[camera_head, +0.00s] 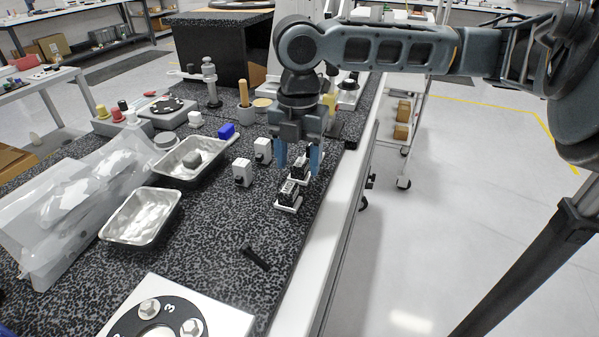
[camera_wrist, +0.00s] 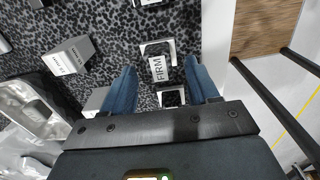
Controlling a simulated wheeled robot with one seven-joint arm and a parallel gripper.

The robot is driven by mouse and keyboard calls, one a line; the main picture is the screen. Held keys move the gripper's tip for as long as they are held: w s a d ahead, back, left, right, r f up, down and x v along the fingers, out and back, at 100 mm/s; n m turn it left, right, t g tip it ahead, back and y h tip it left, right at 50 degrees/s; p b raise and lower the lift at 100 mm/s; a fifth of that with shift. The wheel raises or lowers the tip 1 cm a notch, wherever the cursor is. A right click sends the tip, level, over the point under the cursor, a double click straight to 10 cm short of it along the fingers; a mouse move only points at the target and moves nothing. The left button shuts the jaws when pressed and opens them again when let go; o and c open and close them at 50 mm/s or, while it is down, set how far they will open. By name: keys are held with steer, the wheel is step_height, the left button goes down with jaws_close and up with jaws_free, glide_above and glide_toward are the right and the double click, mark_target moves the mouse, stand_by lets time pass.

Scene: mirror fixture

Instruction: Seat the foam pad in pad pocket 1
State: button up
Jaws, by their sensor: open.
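My gripper (camera_head: 297,172) is open, pointing down over the right side of the speckled counter. In the wrist view a dark block with a white label reading FIRM (camera_wrist: 158,69) shows between its blue fingers. I cannot tell whether the fingers touch it. In the head view two dark labelled blocks sit on white bases: the nearer block (camera_head: 289,190) and the farther block (camera_head: 299,167), partly behind the fingers. I cannot tell which piece is the foam pad. A white fixture with a black numbered disc (camera_head: 132,320) and bolts is cut off at the bottom; pad pocket 1 is not identifiable.
Two white-fronted blocks (camera_head: 242,172) stand left of my gripper. Metal trays (camera_head: 141,216) and clear bags (camera_head: 75,190) lie farther left. A black strip (camera_head: 256,258) lies on the counter (camera_head: 215,265) nearer the front. A white edge bounds the counter at right.

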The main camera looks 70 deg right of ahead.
mark_target(302, 163)
jaws_close()
stand_by(0.6)
steer(key=shift+r, duration=0.55)
steer(key=r, duration=0.2)
steer(key=r+p, duration=0.1)
steer(key=shift+s+d+r, duration=0.25)
steer(key=shift+s+r, duration=0.05)
steer(key=s+d+r+p, duration=0.1)
steer(key=s+d+r, duration=0.5)
steer(key=s, duration=0.2)
steer(key=shift+s+d+r, duration=0.15)
steer(key=shift+s+d, duration=0.2)
